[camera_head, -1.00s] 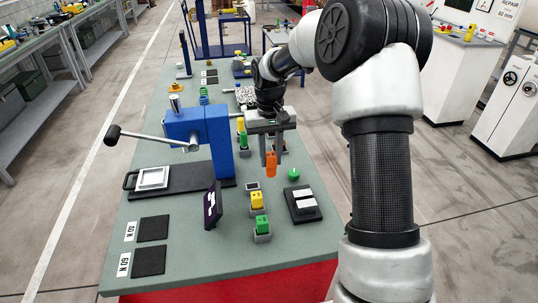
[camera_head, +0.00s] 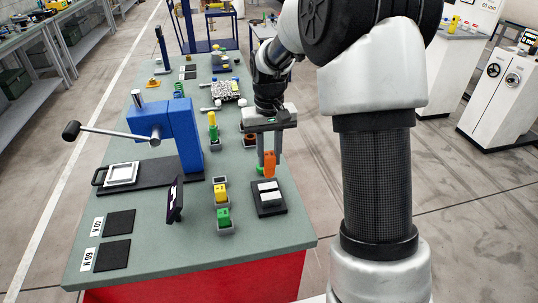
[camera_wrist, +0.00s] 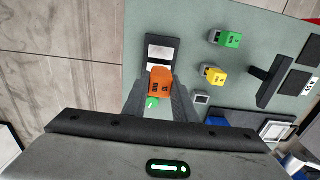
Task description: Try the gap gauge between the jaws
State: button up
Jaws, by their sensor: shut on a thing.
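My gripper (camera_head: 269,160) is shut on an orange block (camera_head: 270,166), which appears to be the gap gauge and hangs down from the fingers. In the wrist view the orange block (camera_wrist: 160,83) sits between the fingertips. The jaws look to be two pale blocks (camera_head: 267,186) on a black plate (camera_head: 262,211) on the bench. The gauge is above and just beyond the plate's far edge, apart from the pale blocks. In the wrist view the pale blocks (camera_wrist: 160,52) lie just past the gauge, which covers the plate's near end.
Yellow (camera_head: 221,193) and green (camera_head: 223,215) blocks stand in small holders left of the plate. A dark upright panel (camera_head: 175,199) and a blue lever press (camera_head: 178,135) stand farther left. The bench's right edge is close to the plate.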

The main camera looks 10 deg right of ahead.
aim_at(269, 176)
jog(key=shift+f+b, duration=1.7)
jog(key=shift+f, duration=1.05)
jog(key=shift+f, duration=0.25)
jog(key=shift+r+p, duration=2.65)
jog(key=shift+r, duration=1.15)
